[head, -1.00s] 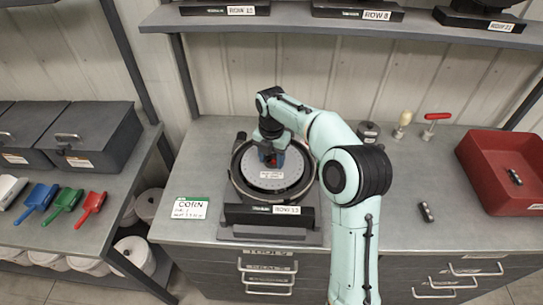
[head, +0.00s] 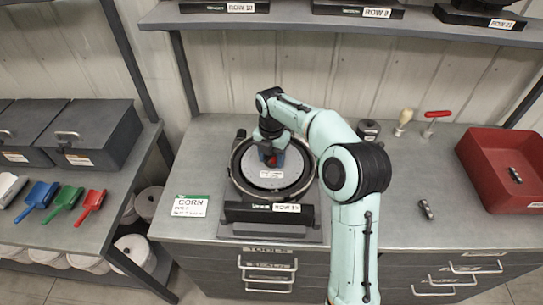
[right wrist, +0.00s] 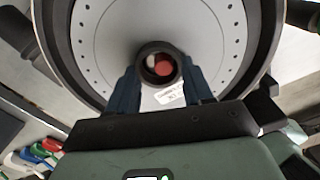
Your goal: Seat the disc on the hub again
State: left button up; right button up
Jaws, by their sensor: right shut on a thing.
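The grey disc (head: 270,180), with small holes around its edge and a white label, lies level within the round black seed meter housing (head: 234,178) on the bench. My right gripper (head: 270,158) is above its middle, pointing down. In the right wrist view, the blue fingers (right wrist: 160,88) are shut on the dark round collar at the centre of the disc (right wrist: 205,45). Something red (right wrist: 163,66) shows inside the collar. The hub under the disc is hidden, so I cannot tell whether the disc rests fully on it. My left gripper is out of view.
A ROW 13 block (head: 268,213) stands in front of the housing, with a CORN card (head: 190,206) to its left. A dark round part (head: 368,131), a brush (head: 404,118), a red-handled tool (head: 437,116) and a red bin (head: 500,165) are to the right. A shelf overhangs the back.

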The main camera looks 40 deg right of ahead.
jog(key=shift+f, duration=0.8)
dwell(1.0)
jog(key=shift+f, duration=0.25)
dwell(1.0)
jog(key=o, duration=1.1)
jog(key=c, duration=0.3)
